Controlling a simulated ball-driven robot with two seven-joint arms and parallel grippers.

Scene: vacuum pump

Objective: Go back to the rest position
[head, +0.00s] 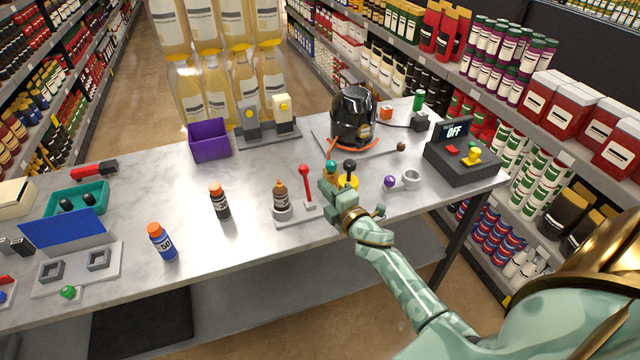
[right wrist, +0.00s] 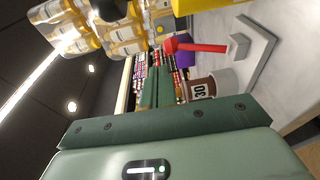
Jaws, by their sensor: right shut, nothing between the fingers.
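My right gripper (head: 329,186) is over the front part of the table, beside the black-knobbed lever (head: 349,165) with a yellow base and the red lever (head: 305,180). Its fingers are shut with nothing between them. In the right wrist view the green fingers (right wrist: 158,88) point toward the red lever (right wrist: 195,46) and the brown bottle (right wrist: 198,88) labelled 30. The black vacuum pump (head: 353,115) stands behind the gripper with an orange hose around its base. My left gripper is not in view.
The grey table (head: 130,205) carries a purple bin (head: 209,141), a control box reading OFF (head: 462,160), a purple-knobbed valve (head: 391,183), two orange-capped bottles (head: 162,242) and a teal tray (head: 99,188). Large bottles (head: 205,90) stand behind. Shelves line both sides.

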